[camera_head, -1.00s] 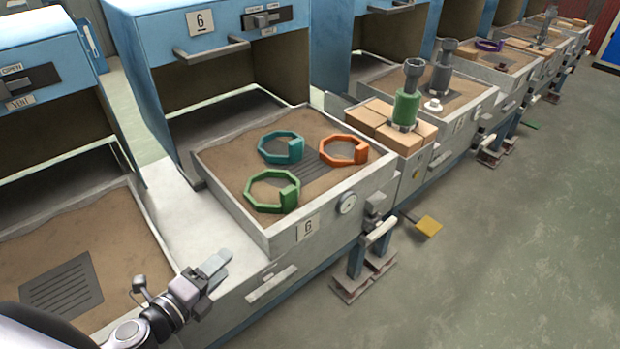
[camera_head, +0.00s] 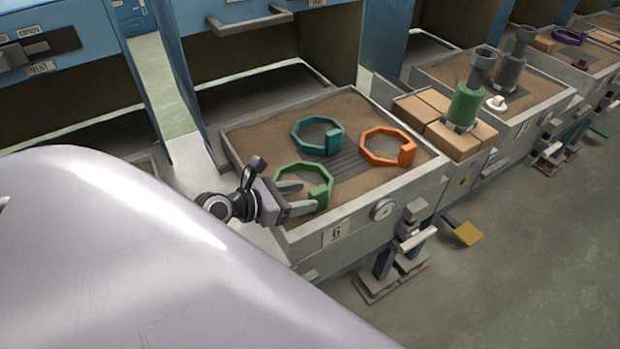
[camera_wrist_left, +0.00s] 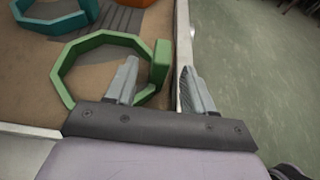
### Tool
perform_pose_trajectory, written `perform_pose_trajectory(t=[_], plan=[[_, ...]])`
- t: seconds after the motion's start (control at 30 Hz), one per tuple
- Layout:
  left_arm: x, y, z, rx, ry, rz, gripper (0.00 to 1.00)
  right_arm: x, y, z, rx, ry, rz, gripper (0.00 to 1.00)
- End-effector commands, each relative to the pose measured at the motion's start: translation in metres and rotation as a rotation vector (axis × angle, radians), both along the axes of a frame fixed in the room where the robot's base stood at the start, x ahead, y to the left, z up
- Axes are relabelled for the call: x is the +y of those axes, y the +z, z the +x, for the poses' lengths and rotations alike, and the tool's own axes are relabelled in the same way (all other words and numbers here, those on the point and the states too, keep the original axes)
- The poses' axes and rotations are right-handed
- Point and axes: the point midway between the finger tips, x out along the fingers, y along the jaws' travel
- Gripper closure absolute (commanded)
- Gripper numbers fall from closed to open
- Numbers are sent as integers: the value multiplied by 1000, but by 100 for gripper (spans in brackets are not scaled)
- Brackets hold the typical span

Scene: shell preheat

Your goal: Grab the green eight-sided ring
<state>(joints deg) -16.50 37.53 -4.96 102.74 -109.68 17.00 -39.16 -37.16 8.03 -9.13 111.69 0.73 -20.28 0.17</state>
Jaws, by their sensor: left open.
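The green eight-sided ring (camera_head: 323,187) lies on the sand in the tray marked 6, at its near left, with a raised block at one corner. It also shows in the left wrist view (camera_wrist_left: 103,38). My left gripper (camera_head: 303,197) is open at the ring's near side; its fingers reach over the tray's near left part. In the left wrist view the ring's block stands just beyond and between the two open fingertips (camera_wrist_left: 160,75). One finger overlaps the ring's opening in that view. I cannot tell whether the fingers touch the ring. My right gripper is not in view.
A teal ring (camera_head: 295,134) and an orange ring (camera_head: 366,150) lie in the same tray (camera_head: 440,168). The tray's near wall is close to my left gripper. A green cylinder (camera_head: 465,108) stands on tan blocks to the right. Open floor lies at the lower right.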

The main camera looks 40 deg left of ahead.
Motion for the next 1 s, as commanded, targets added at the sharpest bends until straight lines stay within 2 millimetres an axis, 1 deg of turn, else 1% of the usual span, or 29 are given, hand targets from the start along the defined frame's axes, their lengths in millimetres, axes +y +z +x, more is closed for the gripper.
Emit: perform_pose_trajectory(t=[0.17,0.4,0.5,0.63,0.83,0.87,0.9,1.0], plan=[[-5,-6,11,-1,2,-5,47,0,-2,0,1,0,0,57],[-17,-20,36,-2,2,-5,47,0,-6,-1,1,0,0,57],[-20,-23,43,-1,2,-5,47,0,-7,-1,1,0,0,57],[-21,-24,47,-2,1,-4,47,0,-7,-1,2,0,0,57],[-21,-24,46,-1,1,-3,47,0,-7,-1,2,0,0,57],[-21,-24,46,0,2,-4,57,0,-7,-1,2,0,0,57],[-21,-24,46,0,2,-4,70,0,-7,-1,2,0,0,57],[-21,-24,46,0,2,-4,100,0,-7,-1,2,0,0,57]])
